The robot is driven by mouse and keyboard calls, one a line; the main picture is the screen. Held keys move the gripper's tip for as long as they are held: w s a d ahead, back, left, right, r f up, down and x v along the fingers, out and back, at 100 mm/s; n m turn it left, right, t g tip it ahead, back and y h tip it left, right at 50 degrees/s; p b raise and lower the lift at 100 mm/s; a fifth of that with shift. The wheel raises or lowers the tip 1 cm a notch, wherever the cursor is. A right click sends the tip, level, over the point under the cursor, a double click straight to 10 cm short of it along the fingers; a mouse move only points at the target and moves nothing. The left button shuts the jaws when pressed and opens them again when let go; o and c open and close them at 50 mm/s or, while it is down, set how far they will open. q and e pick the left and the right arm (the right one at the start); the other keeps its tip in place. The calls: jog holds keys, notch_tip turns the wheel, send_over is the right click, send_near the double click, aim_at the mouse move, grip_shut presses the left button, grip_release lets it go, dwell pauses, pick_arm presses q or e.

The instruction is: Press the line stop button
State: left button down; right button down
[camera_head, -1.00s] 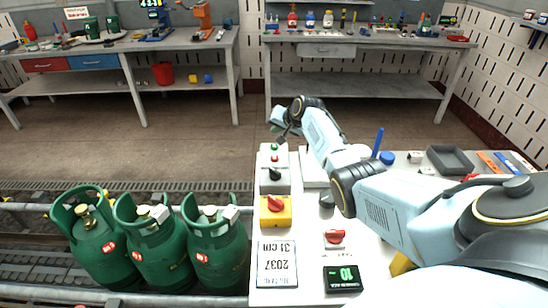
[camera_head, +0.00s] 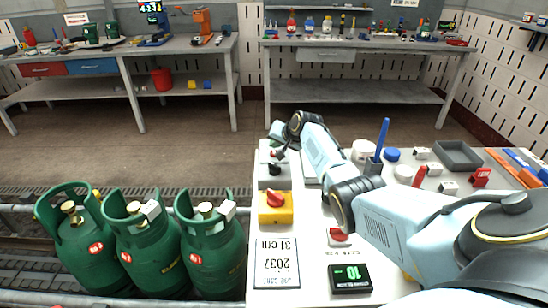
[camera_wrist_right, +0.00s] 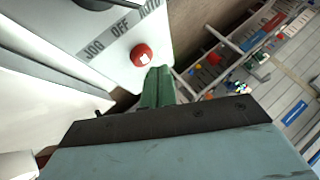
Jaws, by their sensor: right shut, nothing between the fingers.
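The line stop button appears to be the red button (camera_wrist_right: 141,55) in the right wrist view, on a light panel marked JOG, OFF, AUTO. My right gripper (camera_wrist_right: 157,72) is shut and empty, with its green fingertips right at the button's lower edge. I cannot tell whether they touch it. My left gripper is not in view.
Green gas cylinders (camera_head: 211,255) stand on the conveyor at left. A grey tray (camera_head: 458,155) lies at right.

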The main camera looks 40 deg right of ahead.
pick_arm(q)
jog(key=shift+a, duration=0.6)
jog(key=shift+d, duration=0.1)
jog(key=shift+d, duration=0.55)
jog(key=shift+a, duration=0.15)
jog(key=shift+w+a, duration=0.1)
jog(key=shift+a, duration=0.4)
pick_arm(e)
jog(key=shift+f, duration=0.15)
jog(key=shift+f, duration=0.3)
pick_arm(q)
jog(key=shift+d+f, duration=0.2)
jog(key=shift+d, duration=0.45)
